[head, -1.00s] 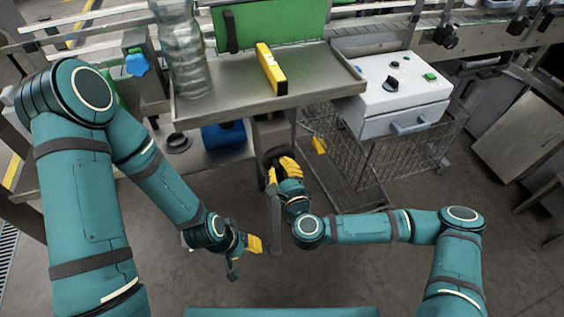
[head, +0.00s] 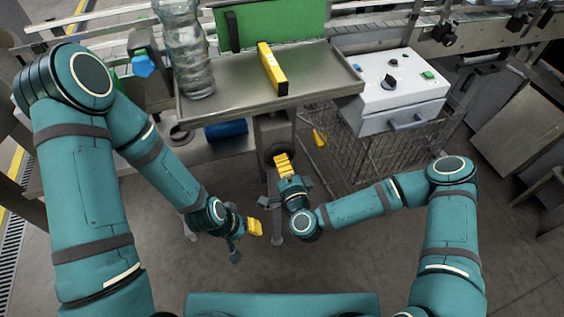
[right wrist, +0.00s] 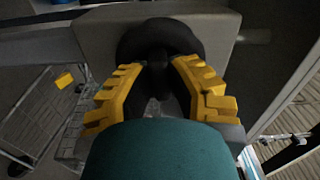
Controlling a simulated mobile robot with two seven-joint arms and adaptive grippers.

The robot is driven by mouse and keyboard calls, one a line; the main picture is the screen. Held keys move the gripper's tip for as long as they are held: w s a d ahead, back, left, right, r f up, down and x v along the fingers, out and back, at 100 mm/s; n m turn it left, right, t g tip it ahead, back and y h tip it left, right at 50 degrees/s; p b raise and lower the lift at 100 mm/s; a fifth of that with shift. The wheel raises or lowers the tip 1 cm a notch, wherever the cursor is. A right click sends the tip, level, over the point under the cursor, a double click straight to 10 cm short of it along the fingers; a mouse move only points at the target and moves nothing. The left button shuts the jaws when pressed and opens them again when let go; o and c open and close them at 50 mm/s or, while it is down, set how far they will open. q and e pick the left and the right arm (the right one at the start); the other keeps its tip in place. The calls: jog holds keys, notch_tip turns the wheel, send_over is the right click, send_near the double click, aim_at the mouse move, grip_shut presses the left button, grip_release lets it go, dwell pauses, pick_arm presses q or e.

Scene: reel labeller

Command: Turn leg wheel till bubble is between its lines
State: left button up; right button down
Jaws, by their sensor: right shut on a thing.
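The yellow spirit level (head: 272,69) lies on the steel tray table (head: 240,93); its bubble and lines are too small to read. The dark round leg wheel (right wrist: 160,38) is under the table; in the head view it is mostly hidden behind my right gripper. My right gripper (head: 282,160) is under the table's front edge. In the right wrist view its yellow fingers (right wrist: 155,92) sit on both sides of the wheel's lower part, shut on it. My left gripper (head: 254,227) hangs empty in front of the table, lower left of the right one; its opening is unclear.
A white control box (head: 395,95) with knobs stands right of the table above a wire basket (head: 370,160). A blue container (head: 226,130) is below. The floor in front is open.

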jog(key=shift+r+n, duration=0.1)
jog(key=shift+n, duration=0.4)
jog(key=c, duration=0.9)
grip_release()
jog(key=shift+w, duration=0.1)
jog(key=v, duration=1.2)
